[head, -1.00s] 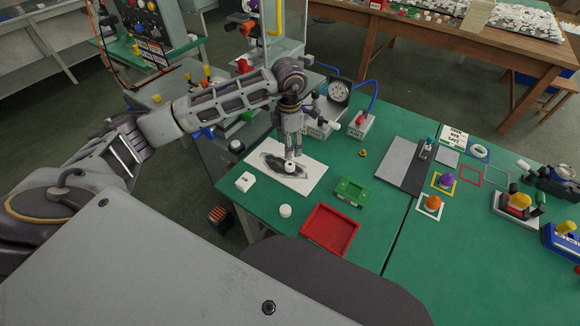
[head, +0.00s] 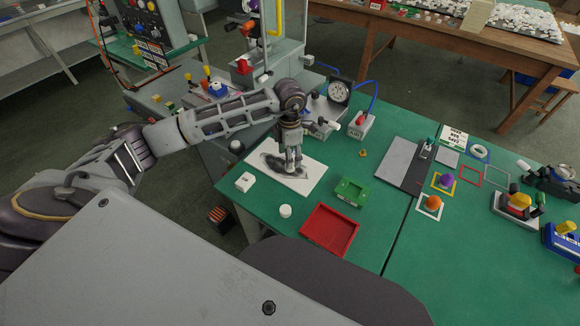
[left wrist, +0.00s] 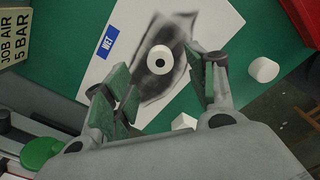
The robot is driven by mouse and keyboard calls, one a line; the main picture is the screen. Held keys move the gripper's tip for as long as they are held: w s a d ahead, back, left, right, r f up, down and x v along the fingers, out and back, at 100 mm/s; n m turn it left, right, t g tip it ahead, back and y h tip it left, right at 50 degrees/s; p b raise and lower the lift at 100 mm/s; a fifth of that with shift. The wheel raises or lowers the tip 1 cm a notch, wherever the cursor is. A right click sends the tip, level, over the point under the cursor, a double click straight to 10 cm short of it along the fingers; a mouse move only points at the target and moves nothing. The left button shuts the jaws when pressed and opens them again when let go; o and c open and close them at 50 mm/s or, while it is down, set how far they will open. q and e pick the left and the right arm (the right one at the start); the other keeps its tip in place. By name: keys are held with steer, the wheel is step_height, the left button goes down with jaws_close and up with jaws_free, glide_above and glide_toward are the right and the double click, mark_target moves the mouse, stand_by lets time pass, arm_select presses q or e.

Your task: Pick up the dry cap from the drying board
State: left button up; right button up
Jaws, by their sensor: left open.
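A white round cap (left wrist: 160,60) with a dark centre lies on the white drying board (left wrist: 118,35), over a dark smudged patch; a blue WET label marks the board. The board also shows in the head view (head: 312,181). My left gripper (left wrist: 160,85) is open in the left wrist view, its fingers on either side of the cap's line, and the cap shows beyond them. In the head view my left gripper (head: 293,166) points down over the board and hides the cap. Contact with the cap cannot be told.
A white block (head: 245,181) and a white round piece (head: 285,211) sit on the green table in front of the board.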

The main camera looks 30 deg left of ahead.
arm_select(q)
steer(key=shift+d+f, duration=0.1)
steer(key=shift+f, duration=1.9)
steer(key=shift+c, duration=0.5)
steer(key=c, duration=0.7)
